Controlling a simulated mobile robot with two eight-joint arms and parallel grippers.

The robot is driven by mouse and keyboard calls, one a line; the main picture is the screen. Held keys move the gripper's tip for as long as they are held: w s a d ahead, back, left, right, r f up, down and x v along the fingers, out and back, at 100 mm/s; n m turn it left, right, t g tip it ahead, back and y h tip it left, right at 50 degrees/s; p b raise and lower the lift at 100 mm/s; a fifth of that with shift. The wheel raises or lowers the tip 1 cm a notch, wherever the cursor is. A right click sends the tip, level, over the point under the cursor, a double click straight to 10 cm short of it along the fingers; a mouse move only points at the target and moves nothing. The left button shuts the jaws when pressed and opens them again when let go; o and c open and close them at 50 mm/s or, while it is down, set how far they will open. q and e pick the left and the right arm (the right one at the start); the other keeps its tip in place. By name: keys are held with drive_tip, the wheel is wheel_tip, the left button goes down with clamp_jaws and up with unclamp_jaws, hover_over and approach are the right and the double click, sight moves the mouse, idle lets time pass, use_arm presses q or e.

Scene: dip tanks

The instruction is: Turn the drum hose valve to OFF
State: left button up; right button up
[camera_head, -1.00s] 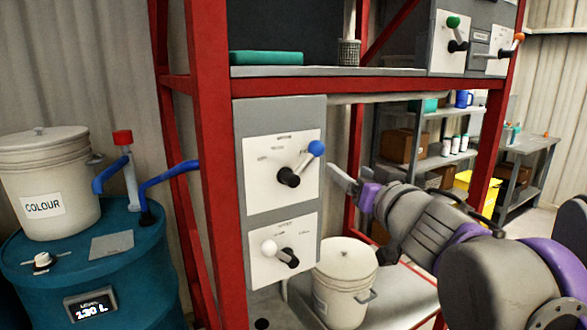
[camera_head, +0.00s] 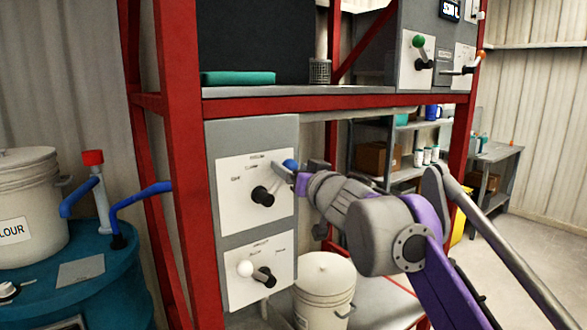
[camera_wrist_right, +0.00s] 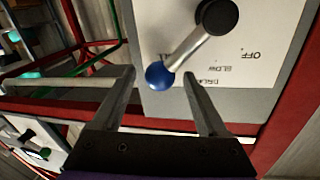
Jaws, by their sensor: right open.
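The valve with a black hub and a lever ending in a blue ball (camera_head: 290,165) is on the upper white plate of the grey panel. In the right wrist view the plate carries the words OFF, SLOW and what looks like DRUM. The lever (camera_wrist_right: 185,50) slants away from OFF, toward a partly hidden label ending in "LL". My right gripper (camera_head: 292,177) is at the ball. In the wrist view it is open (camera_wrist_right: 160,76), with the blue ball between its fingertips, apart from both. My left gripper is not in view.
A second lever with a white ball (camera_head: 245,269) is on the plate below. A lidded white bucket (camera_head: 324,290) stands beneath. Red frame posts (camera_head: 182,200) flank the panel. A blue drum (camera_head: 105,285) with a hose stands at the left.

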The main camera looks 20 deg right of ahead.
clamp_jaws()
idle(0.4)
idle(1.0)
